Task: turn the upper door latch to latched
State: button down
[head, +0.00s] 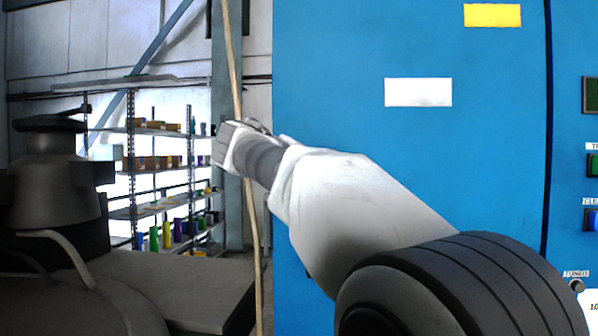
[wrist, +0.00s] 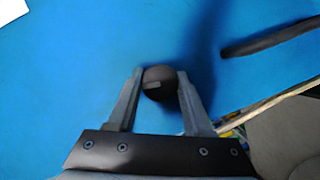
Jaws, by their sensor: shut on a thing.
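My gripper (wrist: 161,76) is shut on a dark round knob (wrist: 158,84) against the blue door in the wrist view, one finger on each side of it. A small flat grey piece shows on the knob's face. I cannot tell from these views whether this knob belongs to the upper latch, or which way the latch is turned. In the head view my gripper (head: 226,146) is at the far end of my arm, left of the blue door panel (head: 420,160). The latch does not show there.
A dark bar (wrist: 275,38) shows at the upper right in the wrist view. A thin tan strip (head: 233,70) runs top to bottom by my gripper. Shelves (head: 160,160) with boxes and bottles stand behind at left, beside dark machinery (head: 60,190). Control buttons (head: 592,165) line the right edge.

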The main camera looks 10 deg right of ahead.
jog(key=shift+n+h, duration=0.5)
jog(key=shift+n, duration=0.4)
jog(key=shift+b, duration=0.3)
jog(key=shift+c, duration=1.5)
grip_release()
jog(key=v, duration=1.7)
jog(key=shift+s+f, duration=0.25)
